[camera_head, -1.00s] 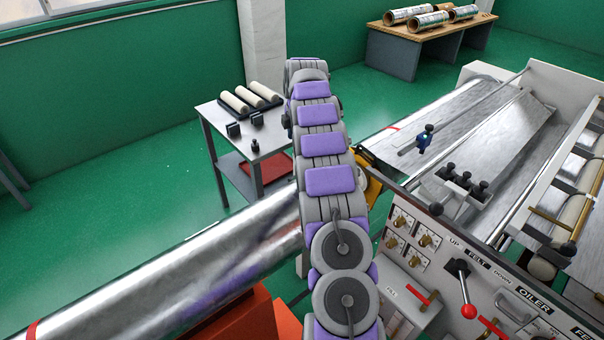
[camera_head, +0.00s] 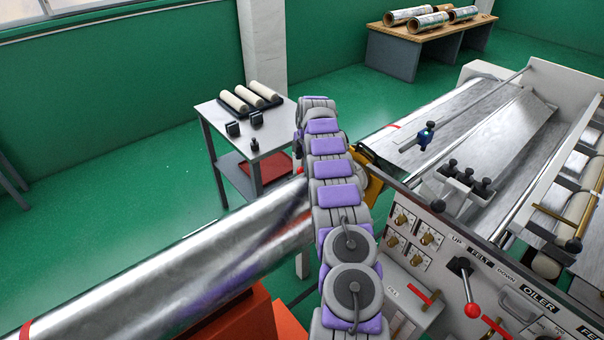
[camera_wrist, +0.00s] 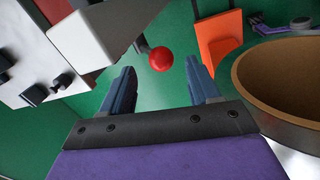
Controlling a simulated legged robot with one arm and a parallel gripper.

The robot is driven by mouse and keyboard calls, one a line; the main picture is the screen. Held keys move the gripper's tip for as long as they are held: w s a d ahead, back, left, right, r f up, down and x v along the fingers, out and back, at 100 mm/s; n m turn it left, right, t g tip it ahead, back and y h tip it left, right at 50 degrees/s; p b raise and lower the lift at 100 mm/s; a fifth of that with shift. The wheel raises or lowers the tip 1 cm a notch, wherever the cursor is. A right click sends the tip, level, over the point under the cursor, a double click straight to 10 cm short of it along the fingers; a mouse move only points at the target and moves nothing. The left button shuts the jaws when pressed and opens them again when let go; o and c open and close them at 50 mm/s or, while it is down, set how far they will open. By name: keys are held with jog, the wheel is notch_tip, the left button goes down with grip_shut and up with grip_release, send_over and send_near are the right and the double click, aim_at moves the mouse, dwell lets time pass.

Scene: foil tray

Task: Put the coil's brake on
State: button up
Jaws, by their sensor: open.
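The large silver foil coil (camera_head: 170,270) lies across the lower left of the head view. In the wrist view its brown, hollow core end (camera_wrist: 245,75) fills the right side. A red ball knob (camera_wrist: 160,59) on a short dark stem shows ahead of my gripper (camera_wrist: 161,88) in the wrist view; it may be the brake's handle, but I cannot tell for sure. My gripper is open and empty, its two blue-grey fingers apart. The knob appears beyond the fingertips, in line with the gap.
An orange-red stand (camera_head: 235,320) is below the coil. An orange panel (camera_wrist: 218,45) is right of the knob. A white machine housing (camera_wrist: 105,30) is close at upper left. In the head view, a control panel with a red-knobbed lever (camera_head: 472,311) is on the right.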

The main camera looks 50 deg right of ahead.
aim_at(302, 168)
jog(key=f, duration=0.3)
jog(key=w+f+b, duration=0.1)
jog(key=f, duration=0.2)
jog(key=shift+w+d+f, duration=0.1)
jog(key=shift+d+f, duration=0.05)
grip_shut()
dwell(0.5)
